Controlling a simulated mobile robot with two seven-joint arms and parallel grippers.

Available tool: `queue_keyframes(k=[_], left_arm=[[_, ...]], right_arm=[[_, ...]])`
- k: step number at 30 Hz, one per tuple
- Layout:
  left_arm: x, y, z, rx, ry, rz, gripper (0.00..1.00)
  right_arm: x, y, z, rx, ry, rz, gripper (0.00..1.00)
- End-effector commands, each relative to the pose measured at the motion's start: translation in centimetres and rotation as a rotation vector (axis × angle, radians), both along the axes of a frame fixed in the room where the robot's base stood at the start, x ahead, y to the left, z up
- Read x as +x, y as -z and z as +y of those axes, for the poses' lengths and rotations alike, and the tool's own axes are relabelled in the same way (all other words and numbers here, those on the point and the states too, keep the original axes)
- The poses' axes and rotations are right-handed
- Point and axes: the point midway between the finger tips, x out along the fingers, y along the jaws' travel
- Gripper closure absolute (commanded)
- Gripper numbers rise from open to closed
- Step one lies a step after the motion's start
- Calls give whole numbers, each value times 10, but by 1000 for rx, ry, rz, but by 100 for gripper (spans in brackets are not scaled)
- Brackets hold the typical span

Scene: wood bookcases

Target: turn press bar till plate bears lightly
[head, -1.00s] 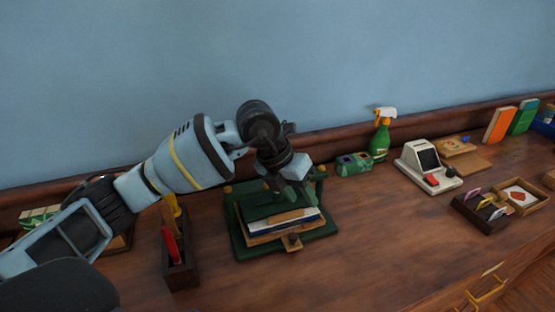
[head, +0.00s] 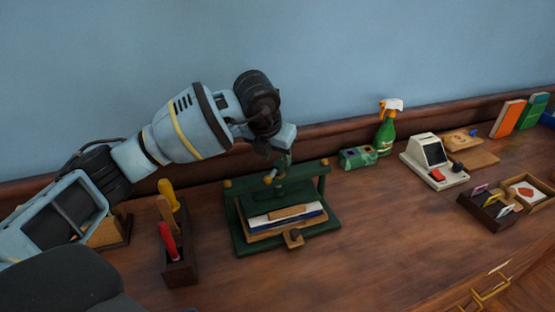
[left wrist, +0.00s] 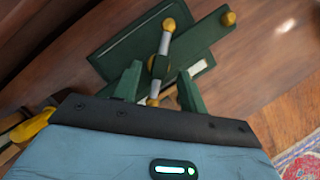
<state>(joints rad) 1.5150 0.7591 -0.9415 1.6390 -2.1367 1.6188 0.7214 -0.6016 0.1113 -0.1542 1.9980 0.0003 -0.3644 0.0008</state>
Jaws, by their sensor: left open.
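A green press (head: 326,200) with brass knobs stands on the wooden top. Its press bar (head: 280,172), a silver bar with brass ball ends, sits on top and also shows in the left wrist view (left wrist: 165,45). Below it the green plate (head: 291,194) lies over a stack with a blue-edged book (head: 290,219); whether it touches is unclear. My left gripper (left wrist: 160,70) is open above the press. In the left wrist view, one end of the bar lies between its fingers, with no grip on it. In the head view its fingers are mostly hidden.
A tool holder (head: 178,268) with red and yellow handles stands close left of the press. A green box (head: 358,157) and spray bottle (head: 385,138) stand at back right. A white machine (head: 432,160) and card trays (head: 487,208) are farther right. The front middle is clear.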

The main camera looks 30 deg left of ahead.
Motion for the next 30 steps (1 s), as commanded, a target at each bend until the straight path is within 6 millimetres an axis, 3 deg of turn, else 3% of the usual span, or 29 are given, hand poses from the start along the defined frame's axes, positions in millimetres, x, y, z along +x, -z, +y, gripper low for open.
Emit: queue_keyframes(k=[6, 16, 25, 30], left_arm=[[7, 18, 0, -1, 1, 1, 58], [8, 20, 0, 0, 1, -1, 60], [8, 20, 0, -1, 1, 0, 99], [8, 20, 0, -2, 17, 0, 100]], right_arm=[[-1, 1, 0, 0, 0, 2, 100], [-1, 1, 0, 0, 0, 2, 100], [0, 1, 0, 0, 0, 1, 100], [0, 0, 0, 0, 0, -1, 100]])
